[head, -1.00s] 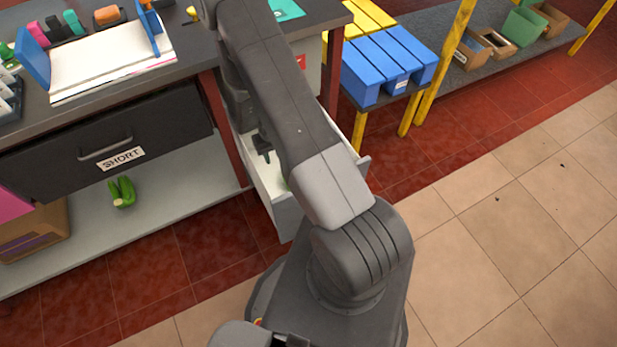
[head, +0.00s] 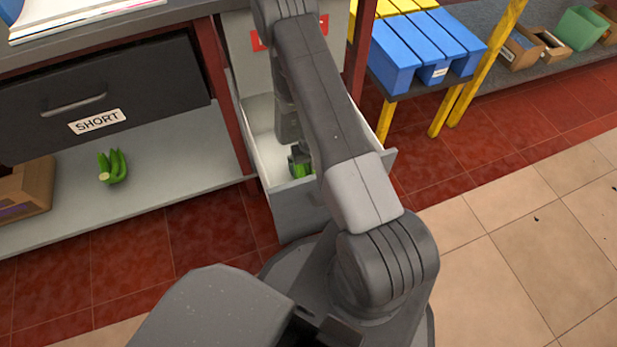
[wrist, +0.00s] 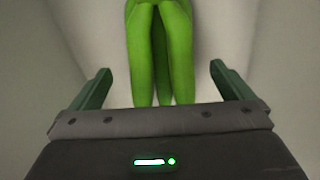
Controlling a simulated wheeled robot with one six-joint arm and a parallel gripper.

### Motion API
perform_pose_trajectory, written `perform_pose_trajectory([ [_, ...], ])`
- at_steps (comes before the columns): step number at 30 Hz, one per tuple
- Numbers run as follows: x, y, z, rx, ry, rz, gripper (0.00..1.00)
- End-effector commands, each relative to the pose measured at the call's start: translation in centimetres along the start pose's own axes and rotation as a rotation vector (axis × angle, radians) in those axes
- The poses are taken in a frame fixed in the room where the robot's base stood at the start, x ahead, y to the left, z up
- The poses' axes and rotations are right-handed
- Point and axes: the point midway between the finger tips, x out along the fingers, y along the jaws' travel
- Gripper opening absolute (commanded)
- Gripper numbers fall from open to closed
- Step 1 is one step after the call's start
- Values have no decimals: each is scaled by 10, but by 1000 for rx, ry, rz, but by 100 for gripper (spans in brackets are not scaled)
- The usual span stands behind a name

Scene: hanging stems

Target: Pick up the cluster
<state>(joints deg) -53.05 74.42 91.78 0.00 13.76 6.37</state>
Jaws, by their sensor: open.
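A bright green cluster of long, finger-like pieces (wrist: 160,55) lies in the open white-lined drawer (head: 298,212). In the wrist view it is between my gripper's two dark green fingers, with a gap on each side. My gripper (wrist: 160,68) is open and reaches down into the drawer. In the head view a bit of green (head: 300,163) shows at my gripper, mostly hidden by my arm. A second green cluster (head: 112,167) lies on the grey lower shelf at left, away from my gripper.
The drawer walls stand close around my gripper. A shut black drawer labelled SHORT (head: 100,95) is above the shelf (head: 185,150). A cardboard box (head: 30,188) sits at the shelf's left. Tiled floor is clear at right.

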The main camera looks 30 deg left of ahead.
Motion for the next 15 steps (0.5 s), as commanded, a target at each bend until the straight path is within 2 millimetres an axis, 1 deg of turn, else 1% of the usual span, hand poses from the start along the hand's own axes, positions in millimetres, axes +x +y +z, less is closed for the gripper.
perform_pose_trajectory([
  [1,11,-1,0,-1,-1,0,100],
  [9,51,-4,-1,0,-2,0,100],
  [12,56,-4,-1,0,-1,0,100],
  [15,55,-4,-1,0,0,0,100],
])
